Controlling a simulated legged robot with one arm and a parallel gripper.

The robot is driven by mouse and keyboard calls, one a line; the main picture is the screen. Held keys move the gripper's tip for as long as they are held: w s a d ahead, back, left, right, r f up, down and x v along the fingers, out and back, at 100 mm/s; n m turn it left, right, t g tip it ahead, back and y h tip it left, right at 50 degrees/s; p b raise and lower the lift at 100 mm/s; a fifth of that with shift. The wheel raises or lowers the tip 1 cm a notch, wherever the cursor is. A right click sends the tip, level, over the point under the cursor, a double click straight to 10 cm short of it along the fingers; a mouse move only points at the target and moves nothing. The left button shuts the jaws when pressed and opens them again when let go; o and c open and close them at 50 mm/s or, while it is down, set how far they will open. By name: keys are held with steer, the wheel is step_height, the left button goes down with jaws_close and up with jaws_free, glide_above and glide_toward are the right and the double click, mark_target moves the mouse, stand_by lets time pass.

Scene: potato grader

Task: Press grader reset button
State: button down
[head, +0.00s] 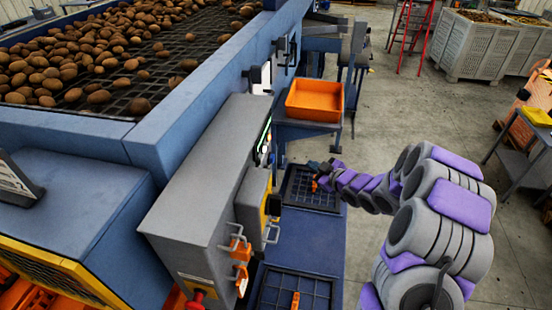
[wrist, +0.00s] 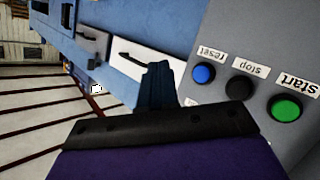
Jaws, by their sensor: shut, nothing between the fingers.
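The blue reset button (wrist: 203,74) sits on a grey panel at the right of the wrist view, under an upside-down "reset" label. The black stop button (wrist: 239,87) and the green start button (wrist: 286,107) are beside it. My gripper (wrist: 158,70) is shut and empty, its dark fingertips left of the blue button in the picture and apart from it. In the head view my gripper (head: 318,168) is small, beyond the grey control cabinet (head: 212,165); the button faces cannot be made out there.
Potatoes lie on the grader's mesh deck (head: 180,50). An orange bin (head: 315,100) stands behind my gripper. The cabinet carries handles, orange latches (head: 240,250) and a red knob (head: 196,299). A blue walkway with dark grates (head: 305,240) runs beside it.

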mark_target(273, 159)
steer(key=w+a+b, duration=0.2)
steer(key=a+b, duration=0.2)
steer(key=a, duration=0.4)
steer(key=shift+w+a, duration=0.35)
steer(key=shift+a, duration=0.05)
steer(key=shift+a, duration=0.15)
stand_by(1.7)
steer(key=shift+w+a, duration=0.1)
steer(key=shift+a, duration=0.15)
steer(key=shift+w+a+r+b, duration=0.1)
steer(key=shift+w+a+b, duration=0.05)
steer(key=shift+a+b, duration=0.3)
stand_by(0.9)
stand_by(0.4)
steer(key=shift+s+d+p, duration=0.3)
steer(key=shift+d+p, duration=0.3)
steer(key=shift+d, duration=0.2)
